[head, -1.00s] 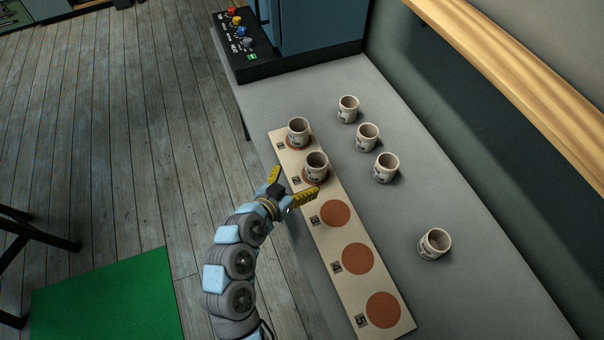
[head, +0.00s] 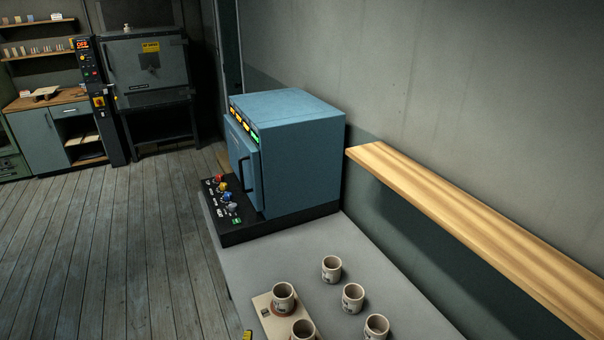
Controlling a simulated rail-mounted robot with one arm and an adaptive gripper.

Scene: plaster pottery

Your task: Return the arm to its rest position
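Only a small yellow tip of my gripper (head: 247,335) shows at the bottom edge of the head view, just left of the pale board (head: 263,306). The rest of my gripper and arm is out of the picture, so its opening is hidden. One cup (head: 283,299) stands upright on the board's far spot. The visible tip is apart from the far cup.
Loose cups stand right of the board: one at the back (head: 331,270), one in the middle (head: 352,298) and one nearer (head: 376,327). A blue kiln (head: 290,150) stands on the table's far end (head: 300,245). A wooden shelf (head: 450,215) runs along the right wall. The floor at left is clear.

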